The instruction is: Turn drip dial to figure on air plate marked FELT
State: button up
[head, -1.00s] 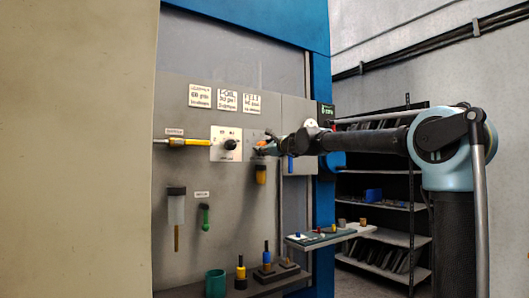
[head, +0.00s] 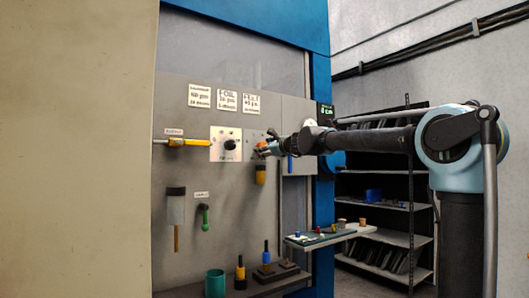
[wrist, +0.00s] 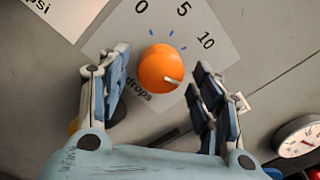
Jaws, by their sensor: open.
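The drip dial is an orange round knob (wrist: 158,66) on a pale scale plate (wrist: 232,50) printed 0, 5, 10 and "drops". The dial's white mark is at its lower right, past the 10 and off the printed figures. My gripper (wrist: 160,74) is open, with one finger on each side of the dial; gaps show between fingers and knob. In the head view my gripper (head: 266,148) is at the panel and partly hides the dial. Three plates hang above; the right one (head: 251,102) seems to read FELT, but its figures are too small to read surely.
A black knob (head: 230,144) on a white plate is left of my gripper, with a yellow handle (head: 182,142) farther left. A yellow-bottomed part (head: 260,174) hangs just below. A round gauge (wrist: 298,138) is at the wrist view's right. A small shelf (head: 322,236) holds small items.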

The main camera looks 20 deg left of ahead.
jog(key=v, duration=1)
jog(key=shift+d, duration=0.2)
jog(key=s+d+f+n+g+h, duration=0.3)
jog(key=s+d+f+n, duration=0.3)
jog(key=s+d+f, duration=0.5)
jog(key=s+d+f+n+g+h, duration=0.3)
jog(key=s+d+f, duration=0.9)
jog(key=f, duration=1.6)
jog(key=s+d+f+n+g+h, duration=0.4)
jog(key=s+d+f+n+h, duration=0.3)
jog(key=d+f, duration=1.3)
jog(key=s+n, duration=0.3)
jog(key=s, duration=0.1)
jog(key=shift+s+n+h, duration=0.25)
jog(key=shift+n+h, duration=0.05)
